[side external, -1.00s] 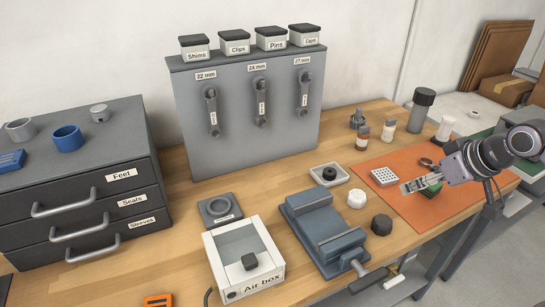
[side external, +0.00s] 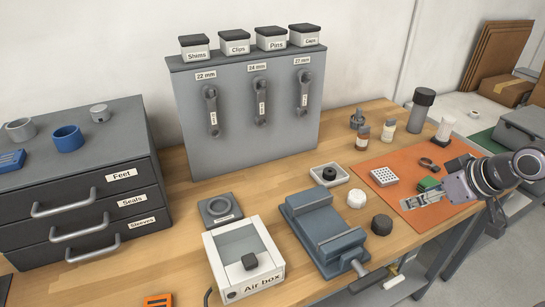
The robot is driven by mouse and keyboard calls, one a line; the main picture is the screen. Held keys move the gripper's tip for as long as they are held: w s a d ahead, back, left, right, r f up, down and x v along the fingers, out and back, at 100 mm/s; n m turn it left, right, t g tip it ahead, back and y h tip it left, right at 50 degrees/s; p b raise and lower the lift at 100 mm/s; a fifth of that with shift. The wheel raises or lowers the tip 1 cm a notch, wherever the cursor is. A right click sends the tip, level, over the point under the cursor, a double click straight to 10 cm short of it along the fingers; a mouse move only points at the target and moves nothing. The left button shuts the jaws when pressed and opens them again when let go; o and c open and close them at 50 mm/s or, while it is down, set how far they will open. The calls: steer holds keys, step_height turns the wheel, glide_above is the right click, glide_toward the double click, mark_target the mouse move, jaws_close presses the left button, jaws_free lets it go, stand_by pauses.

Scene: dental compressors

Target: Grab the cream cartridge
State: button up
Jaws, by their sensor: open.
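The cream cartridge (side external: 357,198) appears to be the short, round, off-white piece standing on the wooden bench, right of the grey vise and left of the orange mat. A similar dark grey round piece (side external: 381,224) stands just in front of it. My gripper (side external: 408,203) is open and empty over the front part of the orange mat. It points left and is a short way to the right of the cream cartridge, apart from it. Its height above the mat is hard to judge.
The grey vise (side external: 322,235) stands left of the cartridge. A white tray (side external: 316,181) with a black round part is behind it. The orange mat (side external: 392,163) carries a white perforated block (side external: 384,176), a green block (side external: 428,184) and a dark ring (side external: 428,163). Bottles stand behind.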

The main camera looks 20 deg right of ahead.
stand_by(0.4)
steer(key=w+d+r+m+h, duration=0.1)
steer(key=w+d+r+m, duration=0.2)
steer(key=w, duration=0.4)
steer(key=m+g+h, duration=0.3)
steer(key=m+h, duration=0.1)
steer(key=m, duration=0.2)
glide_above(390, 125)
steer(key=s+a, duration=0.3)
step_height(390, 125, down, 4)
steer(key=x, duration=0.4)
steer(key=shift+w+f, duration=0.1)
steer(key=shift+x, duration=3.15)
steer(key=shift+a+f, duration=0.1)
steer(key=shift+a, duration=0.1)
